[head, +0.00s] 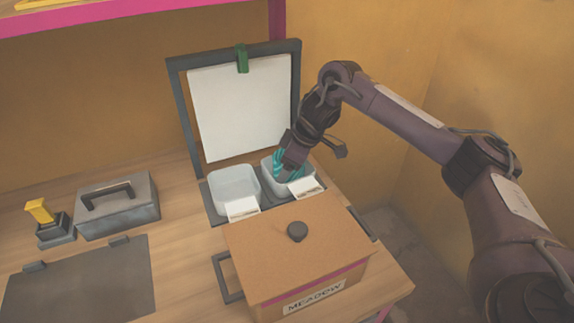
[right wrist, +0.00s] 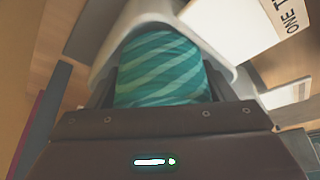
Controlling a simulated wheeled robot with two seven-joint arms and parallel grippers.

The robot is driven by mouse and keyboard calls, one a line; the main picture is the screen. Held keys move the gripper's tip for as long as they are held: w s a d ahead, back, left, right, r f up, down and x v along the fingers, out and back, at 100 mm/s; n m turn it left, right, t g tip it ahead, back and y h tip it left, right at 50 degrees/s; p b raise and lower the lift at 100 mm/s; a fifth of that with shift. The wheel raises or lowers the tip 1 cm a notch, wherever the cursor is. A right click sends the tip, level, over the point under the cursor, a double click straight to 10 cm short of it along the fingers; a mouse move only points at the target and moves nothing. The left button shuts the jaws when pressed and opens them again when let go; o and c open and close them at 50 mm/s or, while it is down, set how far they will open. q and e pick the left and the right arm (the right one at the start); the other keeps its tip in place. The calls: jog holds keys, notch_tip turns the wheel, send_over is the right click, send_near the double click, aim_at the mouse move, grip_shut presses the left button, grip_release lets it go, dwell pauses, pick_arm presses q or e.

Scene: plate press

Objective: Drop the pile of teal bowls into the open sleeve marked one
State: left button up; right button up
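The pile of teal bowls (head: 279,164) is inside the right-hand white sleeve (head: 270,184), low between its walls. In the right wrist view the pile (right wrist: 160,68) shows light and dark teal stripes. My right gripper (head: 288,168) points down into this sleeve. In the right wrist view its fingers (right wrist: 162,88) flank the pile closely on both sides, with no clear gap. A card (right wrist: 285,15) beside the sleeve starts with "ONE T"; the rest is cut off. The left-hand white sleeve (head: 234,183) looks empty. My left gripper is out of view.
A dark upright frame with a white panel (head: 243,110) and green clip (head: 242,58) stands behind the sleeves. A brown box marked MEADOW (head: 290,250) stands in front. A grey lidded case (head: 117,208) and a yellow-handled tool (head: 41,212) are left.

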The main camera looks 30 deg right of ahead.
jog(key=shift+r, duration=0.2)
jog(key=p+v, duration=0.4)
jog(key=v, duration=0.8)
jog(key=shift+w+f, duration=0.1)
